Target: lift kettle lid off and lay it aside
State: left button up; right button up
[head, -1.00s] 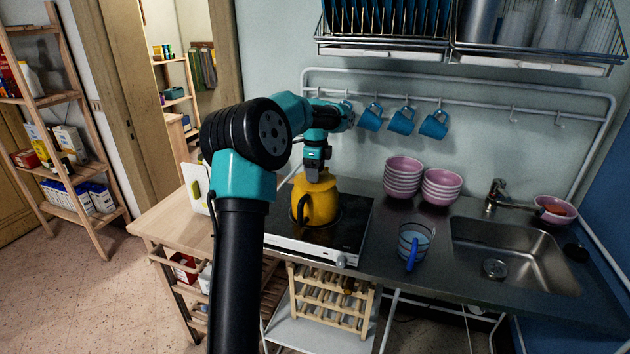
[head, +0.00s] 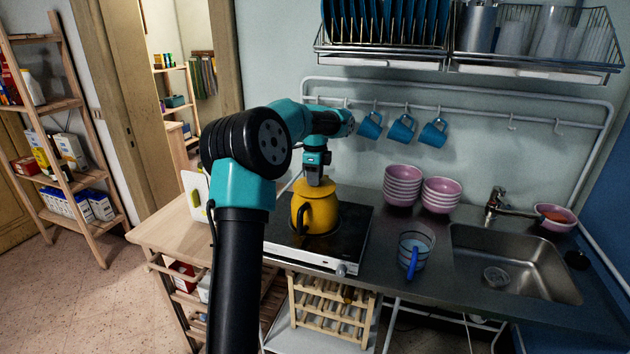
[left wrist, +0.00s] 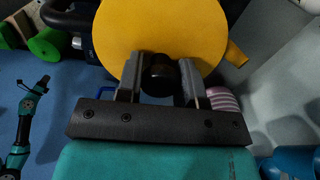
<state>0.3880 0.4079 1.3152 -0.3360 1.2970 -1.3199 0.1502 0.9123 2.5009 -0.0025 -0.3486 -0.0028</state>
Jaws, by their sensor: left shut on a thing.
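The yellow kettle (head: 319,210) stands on the black hob, its dark handle toward me. My left gripper (head: 314,182) points down onto its top. In the left wrist view the round yellow lid (left wrist: 165,28) has a black knob (left wrist: 159,76) between the two fingers. My left gripper (left wrist: 160,90) is shut on that knob. The kettle spout (left wrist: 237,55) shows past the disc's edge. I cannot see a clear gap between lid and kettle. My right arm seems to show small at the left of the wrist view; its gripper (left wrist: 45,81) is too small to read.
The hob (head: 350,235) sits on the counter. A striped mug with a blue handle (head: 414,250) and stacked pink bowls (head: 402,187) stand to its right, then the sink (head: 505,265). Blue mugs (head: 402,129) hang behind. The wooden table (head: 170,228) at left has bare room.

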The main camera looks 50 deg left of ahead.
pick_arm(q)
jog(key=shift+d+r, duration=0.1)
jog(key=shift+r, duration=1.25)
jog(key=s+d+r, duration=0.1)
jog(key=s+d, duration=0.9)
jog(key=d, duration=0.2)
jog(key=shift+s+r, duration=0.2)
jog(key=shift+s, duration=0.1)
jog(key=shift+a, duration=0.1)
